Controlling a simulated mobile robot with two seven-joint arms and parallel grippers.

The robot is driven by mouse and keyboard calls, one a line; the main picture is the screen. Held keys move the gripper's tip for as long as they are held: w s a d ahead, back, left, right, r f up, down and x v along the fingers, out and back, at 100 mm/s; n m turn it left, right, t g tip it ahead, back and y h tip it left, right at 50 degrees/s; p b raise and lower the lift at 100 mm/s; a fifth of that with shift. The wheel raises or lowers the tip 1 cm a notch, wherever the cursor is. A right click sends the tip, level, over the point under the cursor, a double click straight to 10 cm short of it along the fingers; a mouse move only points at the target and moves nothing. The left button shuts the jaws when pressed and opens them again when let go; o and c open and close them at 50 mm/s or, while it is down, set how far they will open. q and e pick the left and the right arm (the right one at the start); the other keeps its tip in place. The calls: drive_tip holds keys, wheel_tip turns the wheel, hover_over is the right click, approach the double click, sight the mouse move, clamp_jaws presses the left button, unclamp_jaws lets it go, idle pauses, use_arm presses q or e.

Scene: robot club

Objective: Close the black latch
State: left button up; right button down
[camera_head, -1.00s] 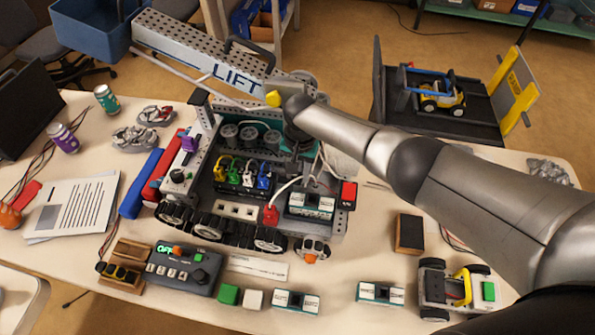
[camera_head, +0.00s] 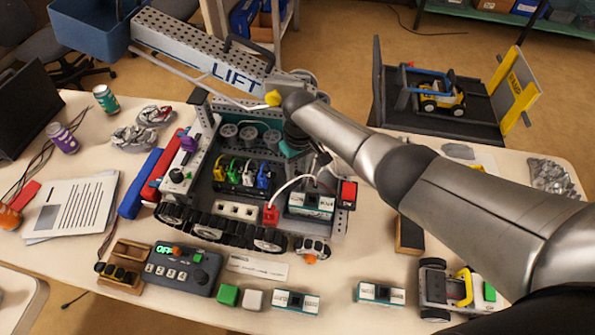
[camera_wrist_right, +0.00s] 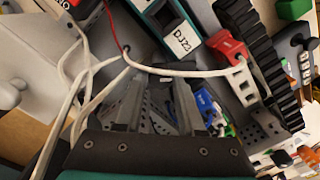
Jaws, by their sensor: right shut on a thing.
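My right gripper (camera_head: 297,148) reaches in from the right, low over the back right of the tracked robot (camera_head: 262,232). It also shows at the bottom of the right wrist view (camera_wrist_right: 165,108). I cannot pick out the black latch for certain; a small dark piece (camera_head: 322,158) shows right beside the fingers. A white cable and the DJ23 module (camera_wrist_right: 183,38) lie just beyond the fingers in the wrist view. My left gripper is not in view.
The LIFT beam (camera_head: 235,75) crosses behind my wrist. Red plugs (camera_head: 270,214), a red switch (camera_head: 347,192) and colored connectors (camera_head: 240,172) sit close by. A control box (camera_head: 183,268), green block (camera_head: 228,294) and small yellow-handled cart (camera_head: 455,287) stand in front.

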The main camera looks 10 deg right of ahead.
drive_tip(key=n, duration=0.3)
drive_tip(key=shift+n, duration=0.4)
drive_tip(key=shift+n+b, duration=0.35)
drive_tip(key=shift+n, duration=1.45)
drive_tip(key=c, duration=0.5)
unclamp_jaws()
